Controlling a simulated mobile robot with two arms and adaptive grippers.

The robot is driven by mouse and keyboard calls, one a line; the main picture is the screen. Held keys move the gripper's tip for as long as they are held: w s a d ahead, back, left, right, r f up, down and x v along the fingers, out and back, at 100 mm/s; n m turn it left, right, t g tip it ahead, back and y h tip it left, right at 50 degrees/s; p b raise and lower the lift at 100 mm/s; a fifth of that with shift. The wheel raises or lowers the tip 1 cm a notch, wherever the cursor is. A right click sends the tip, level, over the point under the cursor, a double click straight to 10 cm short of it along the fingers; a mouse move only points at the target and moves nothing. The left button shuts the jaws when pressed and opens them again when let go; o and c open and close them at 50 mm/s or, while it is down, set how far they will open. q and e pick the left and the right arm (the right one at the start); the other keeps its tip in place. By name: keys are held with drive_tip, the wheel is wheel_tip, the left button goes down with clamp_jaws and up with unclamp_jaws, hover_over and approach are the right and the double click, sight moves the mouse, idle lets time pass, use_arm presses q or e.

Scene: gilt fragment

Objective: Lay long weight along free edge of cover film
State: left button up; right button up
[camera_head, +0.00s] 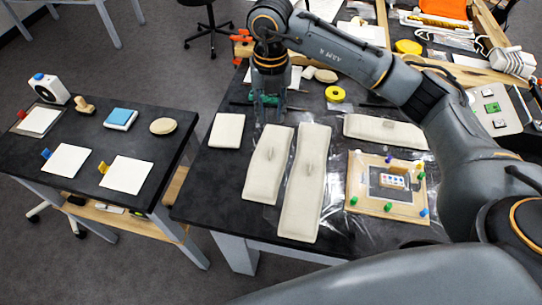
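Several cream fabric weights lie on the dark table. One long weight (298,208) and a second, shorter one (263,178) lie side by side, each with a small raised loop. Another long weight (372,127) lies crosswise behind a wooden board. A small square weight (227,131) is at the left. Clear, wrinkled cover film (338,218) shows as glints around the weights and board; its free edge is hard to make out. My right gripper (268,116) points down behind the shorter weight, its fingers apart with nothing visible between them. My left gripper is out of view.
The wooden board (352,196) holds a small piece (391,181) and coloured pegs. A yellow roll (335,94) lies behind. A side table (75,132) with white cards stands left, across a gap. My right arm blocks the right side.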

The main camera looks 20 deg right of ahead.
drive_tip(key=m, duration=0.3)
drive_tip(key=p, duration=0.2)
hover_over(271, 150)
drive_tip(key=shift+m, duration=0.3)
drive_tip(key=f, duration=0.8)
drive_tip(key=shift+w+f, duration=0.1)
drive_tip(key=shift+w, duration=0.15)
drive_tip(key=f+p, duration=0.2)
drive_tip(key=f, duration=0.1)
drive_tip(key=f+p, duration=0.1)
drive_tip(key=shift+s+f, duration=0.3)
drive_tip(key=shift+f, duration=0.4)
clamp_jaws()
drive_tip(key=shift+w+r, duration=0.1)
